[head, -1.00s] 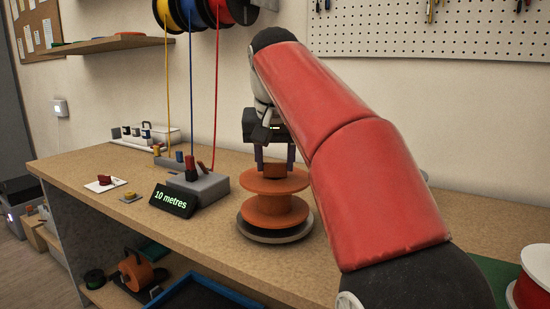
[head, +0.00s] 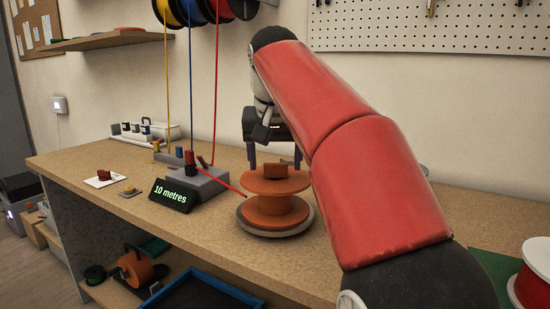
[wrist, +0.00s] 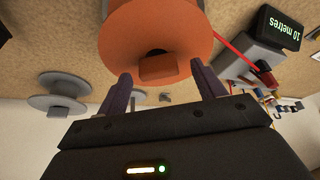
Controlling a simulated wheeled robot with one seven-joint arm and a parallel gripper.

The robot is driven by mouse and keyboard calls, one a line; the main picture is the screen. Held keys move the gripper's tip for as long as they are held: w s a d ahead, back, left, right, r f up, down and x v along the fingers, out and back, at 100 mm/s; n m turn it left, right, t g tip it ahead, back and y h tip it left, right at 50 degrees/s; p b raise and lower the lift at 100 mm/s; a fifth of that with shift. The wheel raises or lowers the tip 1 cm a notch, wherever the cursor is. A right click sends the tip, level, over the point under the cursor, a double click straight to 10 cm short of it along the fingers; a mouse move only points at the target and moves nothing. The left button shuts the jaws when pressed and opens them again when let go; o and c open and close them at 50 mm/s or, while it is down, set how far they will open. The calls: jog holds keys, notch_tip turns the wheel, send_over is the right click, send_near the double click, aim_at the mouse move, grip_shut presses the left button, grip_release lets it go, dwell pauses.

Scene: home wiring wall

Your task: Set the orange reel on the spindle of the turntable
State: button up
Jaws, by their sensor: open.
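The orange reel (head: 274,205) sits upright and level on the grey round turntable (head: 244,226) on the bench. An orange block-shaped knob stands on top of the reel; it also shows in the wrist view (wrist: 158,68). The reel hides the spindle. My gripper (head: 273,163) is just above the reel, its fingers spread either side of the knob. In the wrist view the fingers are apart, with a gap between them and the knob, and nothing is held.
A grey device (head: 200,183) with a "10 metres" display (head: 171,196) stands left of the turntable, a red wire running from it toward the reel. A red-and-white spool (head: 531,284) is at the right. Wire spools hang above. Front bench is clear.

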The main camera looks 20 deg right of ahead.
jog(key=p+v, duration=0.2)
jog(key=v, duration=0.5)
jog(key=shift+s+r+p, duration=0.2)
jog(key=shift+r+p, duration=0.1)
jog(key=shift+p, duration=0.05)
jog(key=shift+s, duration=0.1)
